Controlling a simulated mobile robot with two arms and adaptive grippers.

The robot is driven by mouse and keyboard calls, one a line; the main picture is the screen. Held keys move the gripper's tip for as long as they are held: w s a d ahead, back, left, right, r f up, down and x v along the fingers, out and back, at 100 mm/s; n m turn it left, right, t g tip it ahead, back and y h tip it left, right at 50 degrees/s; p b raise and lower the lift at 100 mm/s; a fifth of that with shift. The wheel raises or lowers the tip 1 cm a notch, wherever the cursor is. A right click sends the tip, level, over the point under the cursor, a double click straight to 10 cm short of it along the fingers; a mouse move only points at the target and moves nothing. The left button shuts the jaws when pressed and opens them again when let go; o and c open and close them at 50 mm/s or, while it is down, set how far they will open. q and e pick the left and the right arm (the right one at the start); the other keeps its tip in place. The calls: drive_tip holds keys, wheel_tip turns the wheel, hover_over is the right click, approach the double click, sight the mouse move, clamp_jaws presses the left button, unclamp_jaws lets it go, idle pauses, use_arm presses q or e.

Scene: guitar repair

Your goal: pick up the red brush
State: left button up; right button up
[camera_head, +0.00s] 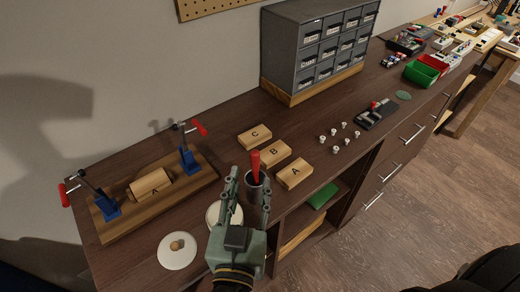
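The red brush (255,162) stands upright in a dark grey cup (254,190) near the front edge of the workbench; only its red handle shows above the rim. My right gripper (250,178) reaches in from the bottom of the view. Its two fingers are apart, one on the left and one on the right of the cup and brush in the picture. I cannot tell whether either finger touches the cup. The brush's lower part is hidden in the cup. My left gripper is not in view.
Wooden blocks marked A (294,174), B (273,153) and C (254,137) lie beyond the cup. A clamp board (150,215) is at left. A round white disc (178,250) lies left of my gripper. A drawer cabinet (285,45) stands behind.

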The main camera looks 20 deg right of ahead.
sight(255, 167)
drive_tip(key=shift+w+d+r, duration=0.15)
drive_tip(key=shift+w+r, duration=0.1)
drive_tip(key=shift+w, duration=0.2)
drive_tip(key=shift+w+r+p, duration=0.1)
drive_tip(key=shift+r+p, duration=0.15)
drive_tip(key=shift+p, duration=0.1)
drive_tip(key=shift+w+d+r+p, duration=0.2)
drive_tip(key=shift+w+r+p, duration=0.1)
drive_tip(key=shift+p, duration=0.25)
drive_tip(key=p+x, duration=0.1)
drive_tip(key=x, duration=0.2)
drive_tip(key=shift+s+d+f+p, duration=0.1)
drive_tip(key=shift+f+p, duration=0.05)
drive_tip(key=shift+p, duration=0.15)
drive_tip(key=shift+w+d+f, duration=0.25)
drive_tip(key=shift+w+d, duration=0.15)
drive_tip(key=shift+w, duration=0.4)
drive_tip(key=shift+f, duration=0.1)
drive_tip(key=c, duration=0.8)
drive_tip(key=shift+c, duration=0.8)
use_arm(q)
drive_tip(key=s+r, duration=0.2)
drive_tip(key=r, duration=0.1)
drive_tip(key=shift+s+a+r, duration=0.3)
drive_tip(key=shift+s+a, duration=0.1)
use_arm(e)
clamp_jaws()
